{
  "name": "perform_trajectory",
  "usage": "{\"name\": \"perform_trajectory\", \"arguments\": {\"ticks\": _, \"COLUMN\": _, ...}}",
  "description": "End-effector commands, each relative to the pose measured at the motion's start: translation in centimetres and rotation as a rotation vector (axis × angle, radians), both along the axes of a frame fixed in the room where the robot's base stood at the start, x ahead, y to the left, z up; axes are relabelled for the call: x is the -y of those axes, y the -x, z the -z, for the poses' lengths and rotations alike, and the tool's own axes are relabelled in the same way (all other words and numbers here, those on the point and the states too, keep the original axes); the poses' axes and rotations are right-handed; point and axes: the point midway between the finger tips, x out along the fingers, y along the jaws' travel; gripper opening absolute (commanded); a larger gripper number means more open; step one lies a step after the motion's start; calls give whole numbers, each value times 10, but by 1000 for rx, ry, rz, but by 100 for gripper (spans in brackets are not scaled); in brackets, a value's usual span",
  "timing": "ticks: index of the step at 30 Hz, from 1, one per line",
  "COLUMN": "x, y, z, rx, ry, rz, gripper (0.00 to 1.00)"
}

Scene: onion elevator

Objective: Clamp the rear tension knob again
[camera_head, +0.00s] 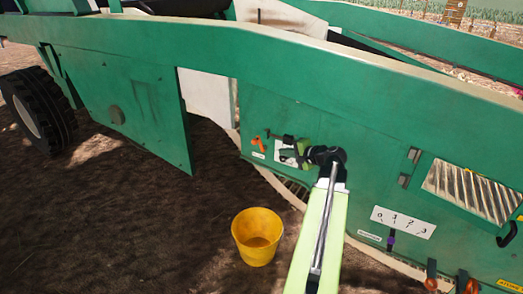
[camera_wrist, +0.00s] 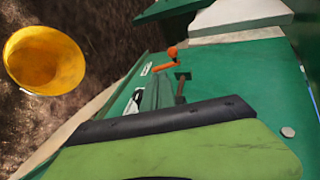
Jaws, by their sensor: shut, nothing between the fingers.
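On the green side panel (camera_head: 350,165) are an orange crank-like handle (camera_head: 257,141) and a dark T-shaped handle (camera_head: 284,138). I cannot tell for sure which is the rear tension knob. In the wrist view the orange handle (camera_wrist: 168,63) and the dark T-shaped handle (camera_wrist: 181,84) show beyond my gripper. My gripper (camera_head: 284,155) is shut and empty, in front of a white plate on the panel, just below and right of the T-shaped handle. It appears apart from both handles. My wrist covers part of the panel.
A yellow bucket (camera_head: 257,238) stands on the soil below the panel. To the right are a numbered white scale (camera_head: 403,222) with a purple pointer (camera_head: 391,241), a slatted window (camera_head: 471,190) and an orange-handled lever (camera_head: 431,276). A tyre (camera_head: 39,112) is at left.

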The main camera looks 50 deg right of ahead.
Motion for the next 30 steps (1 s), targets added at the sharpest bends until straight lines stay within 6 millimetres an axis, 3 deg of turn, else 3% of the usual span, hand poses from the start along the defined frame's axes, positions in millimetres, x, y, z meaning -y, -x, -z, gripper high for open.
{"name": "perform_trajectory", "arguments": {"ticks": 5, "x": 2, "y": -15, "z": 10, "rx": -1, "ry": 0, "rz": -2, "gripper": 0}}
{"name": "perform_trajectory", "arguments": {"ticks": 17, "x": 8, "y": -94, "z": 45, "rx": -1, "ry": 1, "rz": -4, "gripper": 0}}
{"name": "perform_trajectory", "arguments": {"ticks": 24, "x": 11, "y": -125, "z": 34, "rx": -2, "ry": 2, "rz": -1, "gripper": 0}}
{"name": "perform_trajectory", "arguments": {"ticks": 30, "x": 11, "y": -131, "z": 34, "rx": -2, "ry": 1, "rz": 1, "gripper": 0}}
